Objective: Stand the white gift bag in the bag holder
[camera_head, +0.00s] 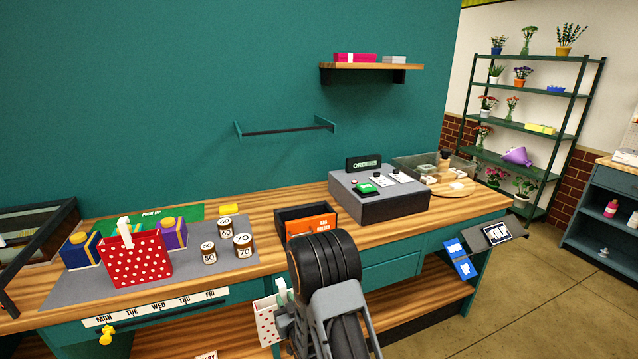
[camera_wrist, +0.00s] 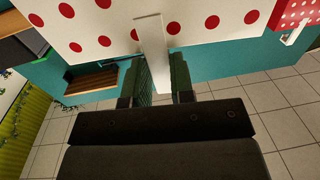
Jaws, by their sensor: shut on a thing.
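The white gift bag with red dots shows in the head view (camera_head: 266,320), partly hidden behind my arm, in front of the bench's front edge. In the wrist view the bag (camera_wrist: 190,22) fills the top. My gripper (camera_wrist: 160,88) is shut on its white handle strip, which runs between the fingers. In the head view my gripper (camera_head: 284,302) is mostly covered by my own wrist. A dark open-topped box with an orange label, seemingly the bag holder (camera_head: 290,213), stands on the bench beyond my arm. The label is too small to read surely.
A red dotted bag (camera_head: 135,258) and wrapped boxes (camera_head: 174,233) stand on a grey mat at the left. Several numbered cylinders (camera_head: 243,244) stand left of the box. A grey order console (camera_head: 375,200) is close on its right. A wall rail (camera_head: 285,131) is above.

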